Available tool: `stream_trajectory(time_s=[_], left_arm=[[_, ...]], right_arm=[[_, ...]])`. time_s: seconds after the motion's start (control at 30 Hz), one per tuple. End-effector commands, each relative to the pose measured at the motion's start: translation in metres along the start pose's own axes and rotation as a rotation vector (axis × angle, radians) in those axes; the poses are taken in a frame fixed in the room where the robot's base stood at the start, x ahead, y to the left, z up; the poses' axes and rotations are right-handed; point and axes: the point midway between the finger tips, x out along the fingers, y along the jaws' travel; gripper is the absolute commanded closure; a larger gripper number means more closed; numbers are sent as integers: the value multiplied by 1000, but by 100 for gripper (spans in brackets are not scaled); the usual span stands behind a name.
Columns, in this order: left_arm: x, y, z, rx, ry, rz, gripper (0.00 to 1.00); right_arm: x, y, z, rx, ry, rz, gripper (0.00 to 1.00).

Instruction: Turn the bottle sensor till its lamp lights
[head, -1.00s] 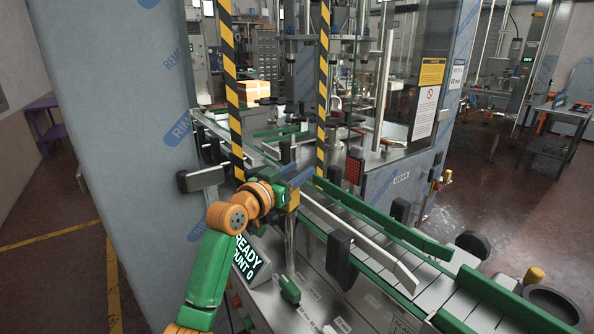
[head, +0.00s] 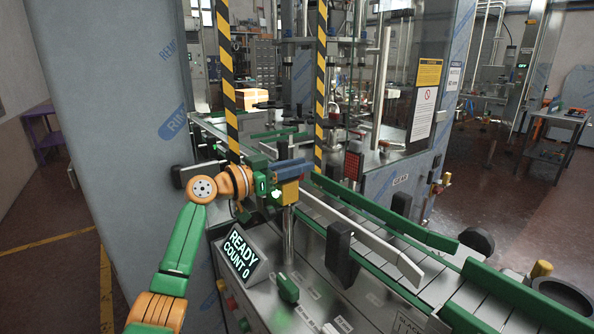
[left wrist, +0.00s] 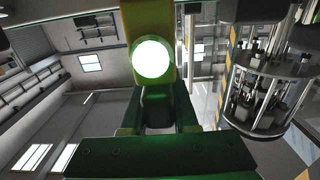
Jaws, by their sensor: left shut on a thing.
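The bottle sensor (head: 291,187) is a yellow block with a blue top, on a steel post (head: 288,235) beside the conveyor. My left gripper (head: 276,178) is shut on it from the left side. A round lamp (head: 277,195) on the sensor glows whitish green. In the left wrist view the lamp (left wrist: 152,58) is bright white with a green rim on the yellow sensor body (left wrist: 150,18). My left gripper's green jaws (left wrist: 155,118) show below it. The gripper hides part of the sensor. My right gripper is not in view.
The conveyor (head: 400,240), with green and pale guide rails, runs past the sensor to the lower right. A display (head: 240,255) reads READY COUNT 0 below the arm. A green knob (head: 288,288) is on the panel. Striped posts (head: 321,90) stand behind.

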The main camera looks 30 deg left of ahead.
Motion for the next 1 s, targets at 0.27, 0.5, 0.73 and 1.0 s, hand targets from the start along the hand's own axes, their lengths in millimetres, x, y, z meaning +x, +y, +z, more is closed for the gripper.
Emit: stream_trajectory(time_s=[0.27,0.5,0.73,1.0], left_arm=[[0,0,0,-1,-1,-1,43],[0,0,0,-1,0,-2,43],[-33,-1,8,3,-1,-6,43],[-70,0,2,0,-1,-3,43]], right_arm=[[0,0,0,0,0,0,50],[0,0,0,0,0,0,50],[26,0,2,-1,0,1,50],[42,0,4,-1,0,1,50]])
